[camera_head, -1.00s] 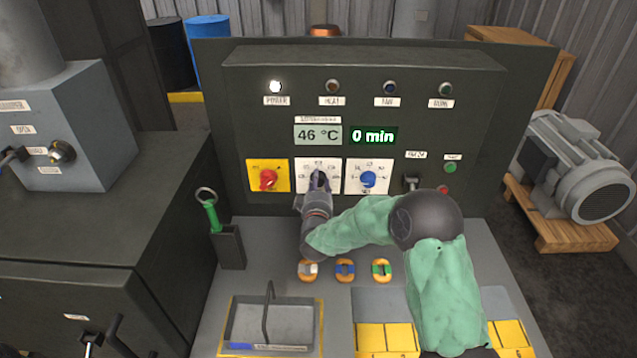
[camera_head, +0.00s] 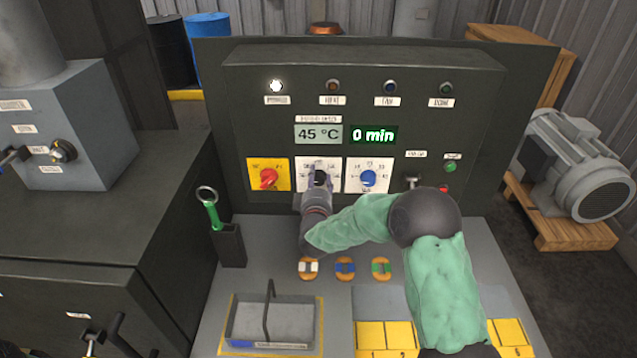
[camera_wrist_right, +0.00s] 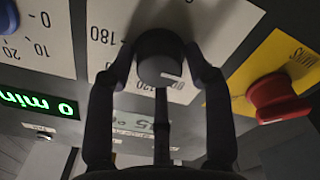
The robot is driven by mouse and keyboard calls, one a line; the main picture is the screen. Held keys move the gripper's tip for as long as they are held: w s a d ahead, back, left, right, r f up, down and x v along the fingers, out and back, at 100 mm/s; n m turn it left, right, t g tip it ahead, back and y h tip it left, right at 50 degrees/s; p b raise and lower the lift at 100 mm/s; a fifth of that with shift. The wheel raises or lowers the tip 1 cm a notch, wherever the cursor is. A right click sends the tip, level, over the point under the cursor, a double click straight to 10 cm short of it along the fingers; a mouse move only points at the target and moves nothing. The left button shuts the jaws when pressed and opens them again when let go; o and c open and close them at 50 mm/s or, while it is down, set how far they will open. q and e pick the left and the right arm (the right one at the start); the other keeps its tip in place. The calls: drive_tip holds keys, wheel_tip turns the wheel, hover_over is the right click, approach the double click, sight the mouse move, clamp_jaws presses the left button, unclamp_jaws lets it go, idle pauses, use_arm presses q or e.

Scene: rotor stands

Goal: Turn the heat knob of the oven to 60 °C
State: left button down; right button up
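The heat knob is black on a white dial plate (camera_head: 334,185), the middle one of the three dials on the oven panel. The knob (camera_wrist_right: 160,62) shows in the right wrist view with a pale mark on its face; dial numbers such as 180 show beside it. My right gripper (camera_head: 318,178) reaches the knob from the front. The display (camera_head: 318,134) above reads 45 °C. My left gripper is not in view.
A red knob on a yellow plate (camera_head: 268,176) is left of the heat dial; a blue knob (camera_head: 368,179) is right of it. A time display (camera_head: 373,136) reads 0 min. A holder with a green-handled tool (camera_head: 229,245) and a tray (camera_head: 270,325) stand in front.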

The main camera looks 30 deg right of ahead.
drive_tip(key=shift+a+f, duration=0.15)
drive_tip(key=shift+s+f, duration=0.1)
drive_tip(key=shift+s, duration=0.15)
drive_tip(key=v, duration=1.1)
drive_tip(key=shift+s+a, duration=0.2)
drive_tip(key=shift+s, duration=0.05)
